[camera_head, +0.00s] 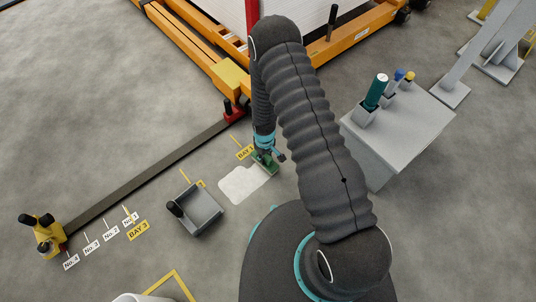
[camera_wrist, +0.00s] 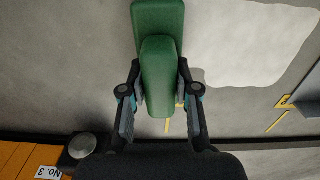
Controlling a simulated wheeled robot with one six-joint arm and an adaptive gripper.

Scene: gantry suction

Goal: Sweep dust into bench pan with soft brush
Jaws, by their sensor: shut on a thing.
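My gripper (camera_head: 264,150) is shut on a green soft brush (camera_wrist: 157,22) and holds its handle between the two fingers. The brush head (camera_head: 266,164) is at the upper right edge of the pale dust patch (camera_head: 238,184); I cannot tell whether the bristles touch the floor. In the wrist view the dust patch (camera_wrist: 262,42) lies right of the brush, with a strip of grey floor between. The grey bench pan (camera_head: 207,211) lies on the floor left of and below the dust, with its dark handle at its upper left. In the wrist view only the pan's edge (camera_wrist: 309,98) shows.
A grey block (camera_head: 405,125) on the right holds green, blue and yellow-topped tools. An orange gantry frame (camera_head: 205,57) stands at the back. A dark floor rail (camera_head: 150,180) runs along the left, near number labels. A pale round container (camera_head: 130,298) is at the bottom edge.

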